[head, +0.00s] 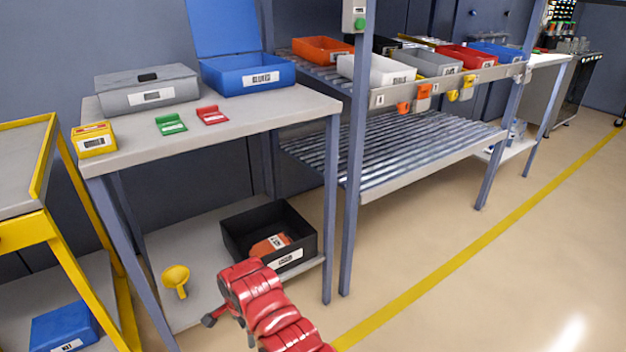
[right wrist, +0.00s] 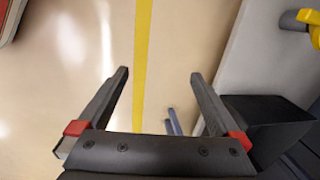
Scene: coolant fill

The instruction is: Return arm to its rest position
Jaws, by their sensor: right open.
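My right arm (head: 265,305) is red and reaches in from the bottom middle of the head view, in front of the lower shelf of the grey table. Only a dark part of its right gripper (head: 212,319) shows there, near the shelf's front. In the right wrist view the right gripper (right wrist: 160,76) is open, with nothing between its two dark fingers. Behind the fingers is bare floor with a yellow line (right wrist: 142,45). My left gripper and left arm are not in view.
A yellow funnel (head: 175,279) and a black bin (head: 238,237) with an orange item stand on the lower shelf (head: 190,243). Table posts (head: 332,215) stand close to the right. A yellow cart (head: 45,215) is at left. Open floor (head: 500,270) lies to the right.

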